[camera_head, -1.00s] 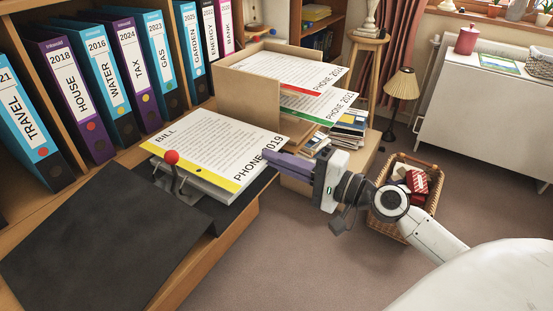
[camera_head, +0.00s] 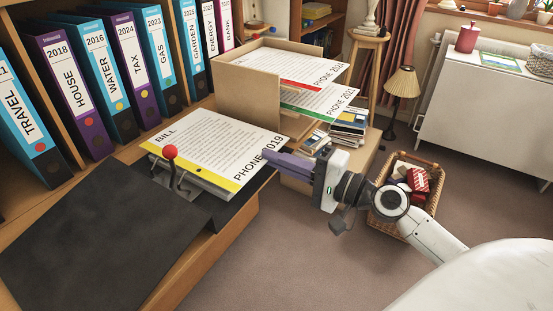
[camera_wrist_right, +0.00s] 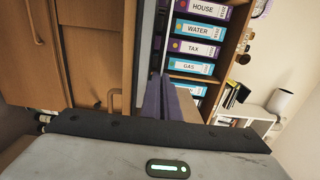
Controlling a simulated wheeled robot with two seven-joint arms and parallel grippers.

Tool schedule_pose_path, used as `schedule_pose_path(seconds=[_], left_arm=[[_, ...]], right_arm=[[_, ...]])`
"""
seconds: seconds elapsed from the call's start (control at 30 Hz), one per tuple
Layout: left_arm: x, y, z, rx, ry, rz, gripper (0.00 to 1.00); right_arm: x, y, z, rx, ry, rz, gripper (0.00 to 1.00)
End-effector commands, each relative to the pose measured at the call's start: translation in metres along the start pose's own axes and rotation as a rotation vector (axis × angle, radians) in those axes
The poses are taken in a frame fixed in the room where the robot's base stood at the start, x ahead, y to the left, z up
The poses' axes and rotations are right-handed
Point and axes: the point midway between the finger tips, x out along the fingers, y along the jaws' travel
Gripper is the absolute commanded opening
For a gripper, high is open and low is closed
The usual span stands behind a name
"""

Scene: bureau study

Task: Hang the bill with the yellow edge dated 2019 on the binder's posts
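The bill with the yellow edge (camera_head: 232,141), marked PHONE 2019, lies flat over a stack of white sheets in the open black binder (camera_head: 85,240). Its yellow edge faces the binder's metal posts (camera_head: 178,182) and lever with a red knob (camera_head: 170,152). I cannot tell whether the posts pass through its holes. My right gripper (camera_head: 268,157) has its purple fingers closed at the bill's right edge, by the date. In the right wrist view the fingers (camera_wrist_right: 170,95) are close together with a thin pale edge between them. My left gripper is out of view.
A cardboard tray (camera_head: 247,97) behind holds bills with red (camera_head: 300,84) and green (camera_head: 305,109) edges. Upright labelled binders (camera_head: 110,95) line the shelf at left. A wicker basket (camera_head: 432,160) stands on the floor; open floor lies in front of the desk.

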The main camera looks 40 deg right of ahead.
Motion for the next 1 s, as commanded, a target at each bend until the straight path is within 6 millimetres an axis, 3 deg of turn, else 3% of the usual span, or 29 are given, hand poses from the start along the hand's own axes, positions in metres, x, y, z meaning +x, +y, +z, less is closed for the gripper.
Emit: schedule_pose_path(seconds=[0.77, 0.83, 1.0], left_arm=[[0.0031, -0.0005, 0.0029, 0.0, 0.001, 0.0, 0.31], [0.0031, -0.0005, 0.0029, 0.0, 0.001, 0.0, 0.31], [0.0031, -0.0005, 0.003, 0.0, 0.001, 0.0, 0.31]], right_arm=[[0.0001, 0.0035, -0.0001, -0.001, 0.0, -0.001, 0.0], [0.0001, 0.0035, -0.0001, -0.001, 0.0, -0.001, 0.08], [0.0001, 0.0036, 0.0, 0.0, 0.0, -0.001, 0.09]])
